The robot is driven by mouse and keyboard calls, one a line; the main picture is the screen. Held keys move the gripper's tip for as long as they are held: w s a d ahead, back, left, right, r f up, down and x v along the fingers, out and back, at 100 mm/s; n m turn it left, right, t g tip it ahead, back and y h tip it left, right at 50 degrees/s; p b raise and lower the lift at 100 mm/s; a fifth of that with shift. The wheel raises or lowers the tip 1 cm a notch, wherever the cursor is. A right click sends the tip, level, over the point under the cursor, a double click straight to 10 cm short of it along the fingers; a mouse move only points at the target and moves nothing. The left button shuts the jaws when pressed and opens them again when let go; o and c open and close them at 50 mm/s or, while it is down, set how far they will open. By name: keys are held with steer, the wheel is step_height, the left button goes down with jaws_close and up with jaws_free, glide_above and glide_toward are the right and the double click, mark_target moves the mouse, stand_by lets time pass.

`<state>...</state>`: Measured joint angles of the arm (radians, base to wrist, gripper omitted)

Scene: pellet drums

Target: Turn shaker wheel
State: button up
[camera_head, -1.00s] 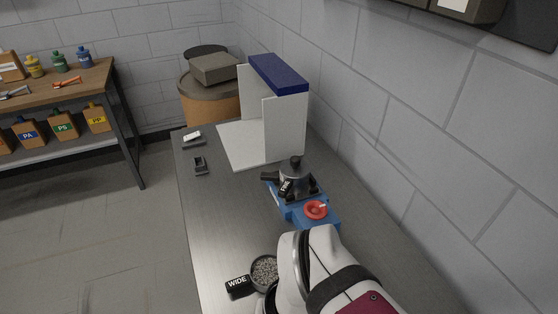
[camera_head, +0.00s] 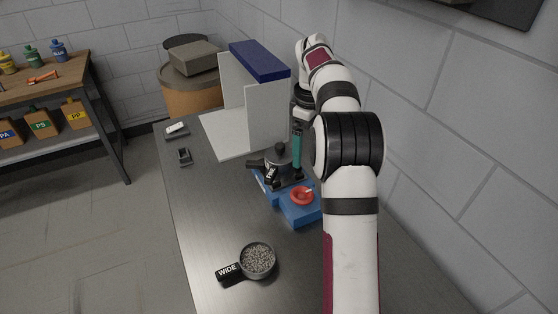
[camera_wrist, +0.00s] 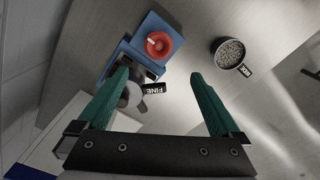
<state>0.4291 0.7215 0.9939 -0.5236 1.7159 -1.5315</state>
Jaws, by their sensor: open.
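The shaker is a blue base (camera_head: 297,211) on the grey bench. Its red wheel (camera_head: 302,196) has a small pale handle and faces up at the near end; the wheel also shows in the wrist view (camera_wrist: 159,45). A grey lidded sieve (camera_head: 278,158) labelled FINE sits on the shaker's far part; it also shows in the wrist view (camera_wrist: 131,95). My gripper (camera_wrist: 156,75) has green fingers spread wide, with nothing between them. It hangs above the shaker, beside the sieve, apart from the wheel. In the head view one green finger (camera_head: 297,150) shows; the other is hidden.
A pan labelled WIDE (camera_head: 257,261), full of grey pellets, stands on the near bench (camera_head: 215,215). A white panelled stand with a blue top (camera_head: 259,60) rises behind the shaker. Two small devices (camera_head: 184,156) (camera_head: 176,129) lie at the left edge. A wall bounds the right.

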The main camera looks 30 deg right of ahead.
mark_target(302, 193)
step_height(302, 193, down, 16)
steer(key=shift+w+d+r, duration=0.1)
steer(key=shift+d, duration=0.05)
steer(key=c, duration=1.2)
steer(key=shift+o, duration=0.2)
